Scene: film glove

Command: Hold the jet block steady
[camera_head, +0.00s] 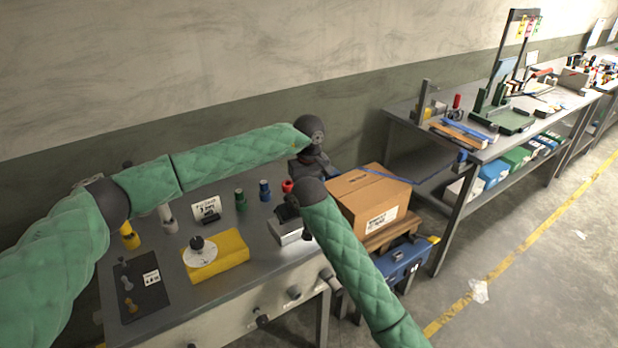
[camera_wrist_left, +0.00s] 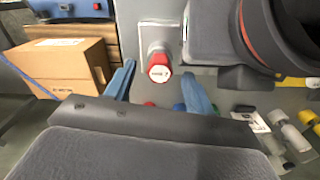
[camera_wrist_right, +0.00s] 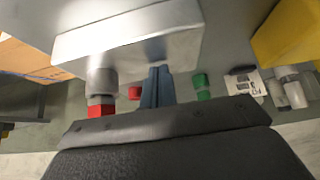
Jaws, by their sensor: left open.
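The jet block, a silver metal block (camera_head: 290,232), sits at the right front of the bench, partly hidden by my right wrist. It fills the top of the right wrist view (camera_wrist_right: 130,38), with a red-capped fitting (camera_wrist_right: 100,106) sticking out. A red-capped fitting also shows in the left wrist view (camera_wrist_left: 160,68). My left gripper (camera_wrist_left: 160,88) is open, its blue fingers apart with the red cap between and beyond them, not gripped. My right gripper (camera_wrist_right: 157,82) has its fingers together near the block's edge, nothing visible between them; I cannot tell whether they touch it.
A yellow block with a white disc (camera_head: 230,262) and a black pad (camera_head: 139,290) lie on the bench. Green (camera_head: 240,201) and blue (camera_head: 264,190) capped fittings stand behind. A cardboard box (camera_head: 366,203) is close on the right. Another workbench (camera_head: 470,150) stands beyond.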

